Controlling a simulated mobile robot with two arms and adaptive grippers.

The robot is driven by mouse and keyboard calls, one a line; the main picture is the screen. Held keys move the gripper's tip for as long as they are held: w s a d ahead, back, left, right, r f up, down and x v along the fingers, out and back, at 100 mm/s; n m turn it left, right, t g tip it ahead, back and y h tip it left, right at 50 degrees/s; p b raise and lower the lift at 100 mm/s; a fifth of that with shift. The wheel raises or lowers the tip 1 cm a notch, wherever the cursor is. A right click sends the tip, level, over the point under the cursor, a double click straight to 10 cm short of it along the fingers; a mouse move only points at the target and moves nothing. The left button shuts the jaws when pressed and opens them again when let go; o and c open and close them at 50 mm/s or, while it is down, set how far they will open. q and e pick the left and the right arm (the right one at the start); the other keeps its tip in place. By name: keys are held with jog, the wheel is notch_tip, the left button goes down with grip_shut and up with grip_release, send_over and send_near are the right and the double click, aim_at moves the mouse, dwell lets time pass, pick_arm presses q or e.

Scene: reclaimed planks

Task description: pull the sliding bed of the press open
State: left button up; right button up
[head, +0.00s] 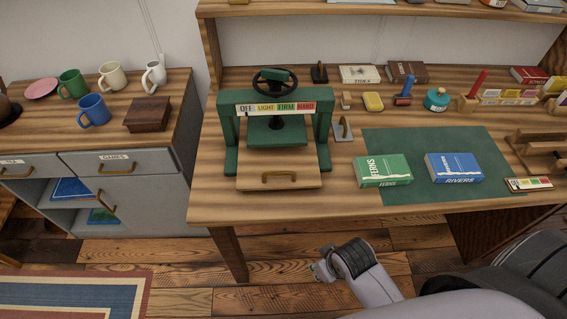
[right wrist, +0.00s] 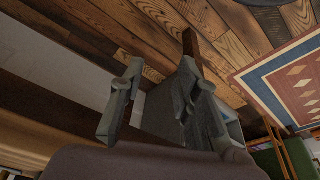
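The green press (head: 275,130) stands on the wooden workbench, with a dark wheel (head: 274,80) on top and a label strip (head: 277,107) reading OFF, LIGHT, FIRM, HARD. Its wooden sliding bed (head: 250,181) lies low between the posts, its front part showing ahead of the frame. My right gripper (head: 322,268) is below and in front of the bench edge, apart from the handle. In the right wrist view its two fingers (right wrist: 158,75) stand apart with nothing between them. My left gripper is not in view.
A green mat (head: 430,140) to the right of the press carries a green book (head: 382,171) and a blue book (head: 453,168). A small metal-based tool (head: 342,130) stands close to the press's right side. A grey cabinet (head: 150,205) with mugs on top is at left.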

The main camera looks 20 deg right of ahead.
notch_tip(320, 180, up, 8)
jog(key=a, duration=0.1)
jog(key=w+a+r+n+y, duration=0.3)
jog(key=w+a+r+n, duration=0.15)
jog(key=w+a, duration=0.4)
jog(key=n+g+h, duration=0.3)
jog(key=n+g, duration=0.2)
jog(key=n, duration=0.3)
send_near(284, 172)
jog(key=f, duration=0.2)
jog(key=f+p, duration=0.1)
jog(key=f, duration=0.2)
jog(key=s+f, duration=0.1)
jog(key=f, duration=0.2)
jog(key=shift+a+p, duration=0.1)
jog(key=shift+p, duration=0.2)
jog(key=shift+r, duration=0.1)
jog(key=shift+c, duration=0.4)
grip_shut()
